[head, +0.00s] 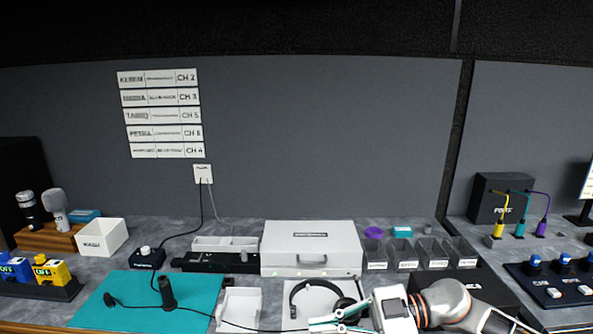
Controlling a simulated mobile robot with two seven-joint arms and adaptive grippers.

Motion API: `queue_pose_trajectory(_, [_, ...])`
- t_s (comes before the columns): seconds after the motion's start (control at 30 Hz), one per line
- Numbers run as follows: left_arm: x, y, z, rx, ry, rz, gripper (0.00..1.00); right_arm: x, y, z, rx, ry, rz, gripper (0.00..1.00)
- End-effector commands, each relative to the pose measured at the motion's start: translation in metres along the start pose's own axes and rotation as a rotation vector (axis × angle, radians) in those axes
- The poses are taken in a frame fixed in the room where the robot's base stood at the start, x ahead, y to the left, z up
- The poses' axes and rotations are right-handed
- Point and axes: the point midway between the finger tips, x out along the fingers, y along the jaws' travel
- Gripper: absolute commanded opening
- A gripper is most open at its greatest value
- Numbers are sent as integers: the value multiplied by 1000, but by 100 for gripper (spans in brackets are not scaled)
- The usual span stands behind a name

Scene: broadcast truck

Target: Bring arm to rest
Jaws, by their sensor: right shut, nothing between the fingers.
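My right arm comes in from the lower right, low over the front of the grey counter (385,225). My right gripper (322,324) is at the bottom edge, pointing left, its fingers together and empty. Its tips are in front of a black headset (292,293) lying on a white pad, and they hide part of it. I cannot tell whether they touch it. My left gripper is not in view.
A white case (311,246) stands behind the headset. Several small bins (404,255) stand right of it. A teal mat (135,291) with a black microphone (167,292) and a cable lies at left. A white tray (238,306) lies between mat and headset.

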Motion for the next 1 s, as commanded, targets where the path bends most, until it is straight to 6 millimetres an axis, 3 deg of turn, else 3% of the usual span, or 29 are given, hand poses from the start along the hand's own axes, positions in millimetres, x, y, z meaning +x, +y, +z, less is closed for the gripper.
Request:
queue_pose_trajectory(0.1, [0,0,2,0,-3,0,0,25,-4,-10,-6,132,169,0])
queue_pose_trajectory(0.27, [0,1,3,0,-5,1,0,30,1,-7,19,207,439,0])
queue_pose_trajectory(0.37, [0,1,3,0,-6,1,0,22,1,10,66,196,612,0])
queue_pose_trajectory(0.57, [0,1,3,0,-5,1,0,-10,-24,72,213,46,917,0])
queue_pose_trajectory(0.67, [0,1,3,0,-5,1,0,-30,-55,113,311,-82,1031,0])
queue_pose_trajectory(0.8, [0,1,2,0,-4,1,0,-58,-122,171,466,-301,1129,0])
queue_pose_trajectory(0.9, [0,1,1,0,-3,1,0,-74,-174,201,567,-448,1148,0])
queue_pose_trajectory(1.0, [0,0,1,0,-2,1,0,-85,-220,220,644,-560,1142,0])
